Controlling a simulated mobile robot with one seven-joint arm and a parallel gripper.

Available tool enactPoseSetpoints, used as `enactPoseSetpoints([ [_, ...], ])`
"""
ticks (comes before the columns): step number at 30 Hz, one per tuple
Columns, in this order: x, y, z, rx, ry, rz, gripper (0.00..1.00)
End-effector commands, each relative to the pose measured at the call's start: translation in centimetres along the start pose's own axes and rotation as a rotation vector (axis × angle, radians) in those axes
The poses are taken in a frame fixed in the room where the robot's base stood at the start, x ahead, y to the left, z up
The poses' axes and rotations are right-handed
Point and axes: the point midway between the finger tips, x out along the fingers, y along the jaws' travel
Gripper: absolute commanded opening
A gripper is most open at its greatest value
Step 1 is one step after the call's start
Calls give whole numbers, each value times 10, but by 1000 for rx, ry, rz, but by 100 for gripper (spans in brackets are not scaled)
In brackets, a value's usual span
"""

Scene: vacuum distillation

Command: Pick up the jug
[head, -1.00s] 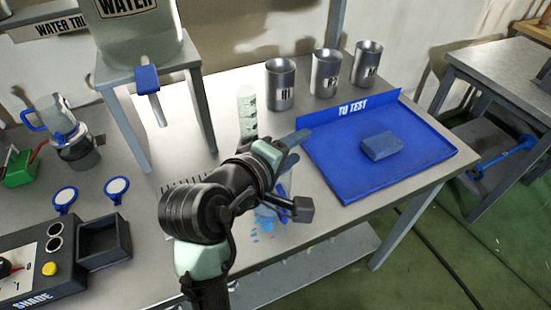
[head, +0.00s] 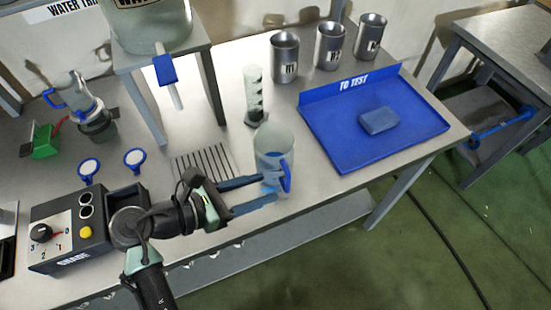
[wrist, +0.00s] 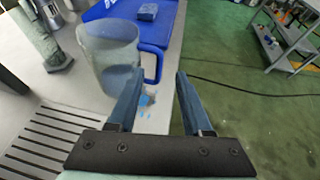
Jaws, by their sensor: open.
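The jug (head: 273,152) is a clear, upright vessel with a blue handle, standing on the metal table near its front edge. In the wrist view the jug (wrist: 108,58) stands ahead and to the left, with its blue handle (wrist: 151,64) on the right side. My gripper (head: 268,192) is open, its two blue fingers reaching toward the jug's lower part from the left. In the wrist view my gripper (wrist: 158,76) has nothing between its fingers, and the handle is just beyond the left fingertip. I cannot tell whether a finger touches the jug.
A drain grate (head: 203,163) and a graduated cylinder (head: 253,95) are close to the jug. The blue tray (head: 340,140) holding a block (head: 379,121) lies to the right. Metal cups (head: 285,58) stand behind. A control box (head: 75,235) is at left.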

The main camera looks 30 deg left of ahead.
Motion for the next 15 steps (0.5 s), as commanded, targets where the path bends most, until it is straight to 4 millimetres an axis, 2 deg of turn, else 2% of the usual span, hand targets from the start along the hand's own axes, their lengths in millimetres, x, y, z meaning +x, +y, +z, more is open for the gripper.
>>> enactPoseSetpoints([
  [3, 19, 0, 0, 1, 0, -3, 50],
  [10, 35, 0, -1, 2, 1, 0, 50],
  [15, 61, -1, -5, 2, 1, -2, 50],
])
